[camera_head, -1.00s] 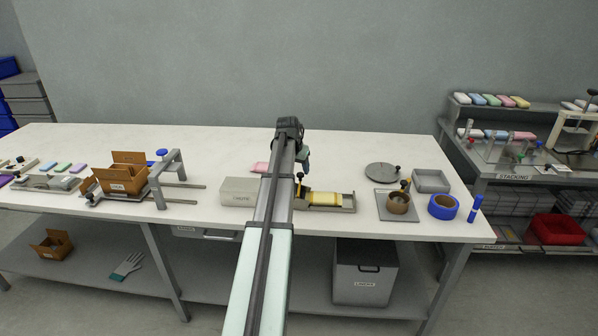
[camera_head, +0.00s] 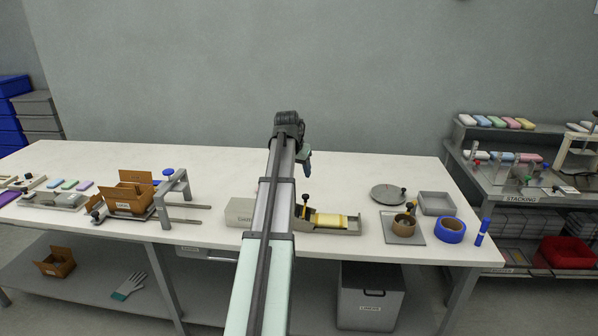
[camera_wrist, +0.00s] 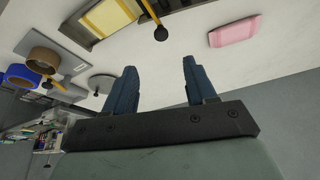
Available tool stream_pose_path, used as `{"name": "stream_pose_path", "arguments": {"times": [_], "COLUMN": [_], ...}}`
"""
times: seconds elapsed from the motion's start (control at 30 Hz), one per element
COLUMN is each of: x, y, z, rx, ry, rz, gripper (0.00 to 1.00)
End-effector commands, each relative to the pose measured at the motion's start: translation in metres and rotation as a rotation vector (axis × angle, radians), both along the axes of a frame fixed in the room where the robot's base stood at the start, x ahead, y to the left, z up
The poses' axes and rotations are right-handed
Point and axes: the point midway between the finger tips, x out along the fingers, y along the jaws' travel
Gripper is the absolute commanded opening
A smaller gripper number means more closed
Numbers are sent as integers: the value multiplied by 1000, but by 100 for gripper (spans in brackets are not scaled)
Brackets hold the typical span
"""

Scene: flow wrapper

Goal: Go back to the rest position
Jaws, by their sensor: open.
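My gripper (camera_wrist: 160,84) shows in the wrist view with its two blue fingers spread apart and nothing between them. In the head view my arm reaches forward over the middle of the white table (camera_head: 350,170), and the gripper end is mostly hidden behind the arm. A pink packet (camera_wrist: 234,30) lies on the table in the wrist view, apart from the fingers; in the head view my arm hides it.
A grey tray with a yellow piece (camera_head: 328,220) sits right of my arm, a pale box (camera_head: 240,212) left of it. Further right are a tape roll (camera_head: 403,226), blue tape (camera_head: 450,230) and a round plate (camera_head: 387,194). An open carton (camera_head: 130,197) stands left.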

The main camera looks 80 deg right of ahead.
Motion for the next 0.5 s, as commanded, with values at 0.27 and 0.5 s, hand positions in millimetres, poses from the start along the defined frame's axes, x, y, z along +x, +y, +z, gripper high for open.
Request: {"name": "stream_pose_path", "arguments": {"times": [0.27,0.5], "x": [0,7], "y": [0,1], "z": [0,-4], "rx": [0,2], "ry": [0,0], "rz": [0,12], "gripper": [56,56]}}
